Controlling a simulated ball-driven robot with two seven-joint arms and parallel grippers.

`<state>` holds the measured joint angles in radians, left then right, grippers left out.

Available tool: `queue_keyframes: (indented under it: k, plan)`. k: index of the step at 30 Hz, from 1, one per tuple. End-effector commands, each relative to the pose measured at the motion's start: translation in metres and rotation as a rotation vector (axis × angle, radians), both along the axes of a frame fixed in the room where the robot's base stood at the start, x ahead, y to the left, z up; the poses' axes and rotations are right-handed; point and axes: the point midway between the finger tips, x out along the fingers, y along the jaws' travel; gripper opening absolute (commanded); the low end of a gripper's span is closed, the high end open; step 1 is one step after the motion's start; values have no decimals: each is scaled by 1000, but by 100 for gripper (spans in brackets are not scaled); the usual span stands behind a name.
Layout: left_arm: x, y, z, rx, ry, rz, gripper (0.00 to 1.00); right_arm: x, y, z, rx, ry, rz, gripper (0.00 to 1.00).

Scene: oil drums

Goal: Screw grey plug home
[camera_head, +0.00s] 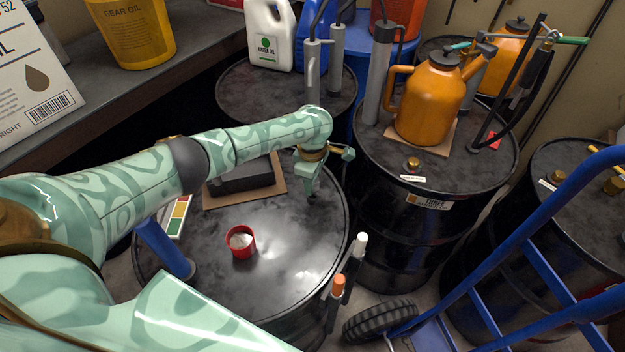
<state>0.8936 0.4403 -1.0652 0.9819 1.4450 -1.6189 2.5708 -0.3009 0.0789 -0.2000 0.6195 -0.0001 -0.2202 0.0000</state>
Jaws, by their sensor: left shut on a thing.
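My left gripper (309,183) reaches down to the right rim area of the near black drum (285,290). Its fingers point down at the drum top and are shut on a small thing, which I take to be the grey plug. The fingers cover it almost wholly, so its seat and the opening under it are hidden. I cannot tell whether it sits straight or how deep it is. My right gripper is not in view.
A red cup (240,252) with pale contents, a dark block (240,179) on cardboard and a colour card (178,215) are on the near drum. Other drums stand behind and right, one with an orange jug (428,103). A blue hand truck (480,275) is at right.

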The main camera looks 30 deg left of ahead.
Motion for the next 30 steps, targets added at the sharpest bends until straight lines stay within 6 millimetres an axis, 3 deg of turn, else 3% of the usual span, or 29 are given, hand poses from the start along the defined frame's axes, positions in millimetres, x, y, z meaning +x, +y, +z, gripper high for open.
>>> queue_keyframes:
  k: [30]
  plan:
    - [0,-1,-23,-1,1,1,8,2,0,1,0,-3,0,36]
